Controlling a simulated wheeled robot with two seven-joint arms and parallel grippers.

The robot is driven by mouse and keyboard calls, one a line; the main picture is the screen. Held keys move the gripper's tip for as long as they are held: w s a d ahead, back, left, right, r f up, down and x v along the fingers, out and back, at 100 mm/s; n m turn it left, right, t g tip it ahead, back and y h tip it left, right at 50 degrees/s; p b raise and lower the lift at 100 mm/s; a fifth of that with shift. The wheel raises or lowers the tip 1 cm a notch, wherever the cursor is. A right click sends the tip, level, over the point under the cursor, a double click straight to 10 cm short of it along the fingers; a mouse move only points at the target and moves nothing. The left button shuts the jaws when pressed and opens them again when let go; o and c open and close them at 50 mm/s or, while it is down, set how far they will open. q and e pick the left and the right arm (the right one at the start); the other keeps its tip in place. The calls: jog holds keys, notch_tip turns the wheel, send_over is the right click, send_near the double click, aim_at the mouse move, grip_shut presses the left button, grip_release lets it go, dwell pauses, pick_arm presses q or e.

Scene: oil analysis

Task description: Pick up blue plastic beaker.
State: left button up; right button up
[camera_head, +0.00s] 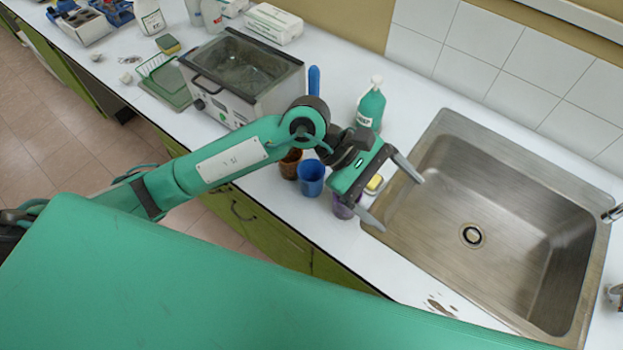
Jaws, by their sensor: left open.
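The blue plastic beaker (311,179) stands upright on the white counter, left of the sink. A brown beaker (289,164) stands close on its left. A purple beaker (342,209) stands to its right, partly hidden under my left gripper. My left gripper (401,201) is open, with its two fingers spread over the sink's left edge. It is to the right of the blue beaker and holds nothing that I can see. My right gripper is not in view.
A steel sink (473,190) fills the right. A green bottle (371,105) and a yellow sponge (374,184) are near the gripper. A lidded water-bath-like device (243,75) stands behind my arm. A blue upright handle (314,80) shows beside it.

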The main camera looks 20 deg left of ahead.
pick_arm(q)
jog(key=w+a+f+m+t+y, duration=0.1)
jog(key=w+a+f+m+y, duration=0.1)
jog(key=w+a+f+y, duration=0.3)
jog(key=m+t+y+p, duration=0.2)
jog(key=t+y+p, duration=0.15)
jog(key=y, duration=0.45)
send_over(311, 176)
jog(key=s, duration=0.3)
jog(key=shift+g, duration=0.45)
jog(key=f, duration=0.9)
jog(key=shift+d+f, duration=0.3)
jog(key=f, duration=0.1)
jog(key=f+p, duration=0.2)
jog(key=f, duration=0.1)
jog(key=shift+w+d, duration=0.15)
jog(key=shift+w, duration=0.1)
jog(key=shift+f, duration=0.35)
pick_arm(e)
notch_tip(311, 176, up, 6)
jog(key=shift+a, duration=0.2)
pick_arm(q)
jog(key=shift+c, duration=0.5)
jog(key=c, duration=1)
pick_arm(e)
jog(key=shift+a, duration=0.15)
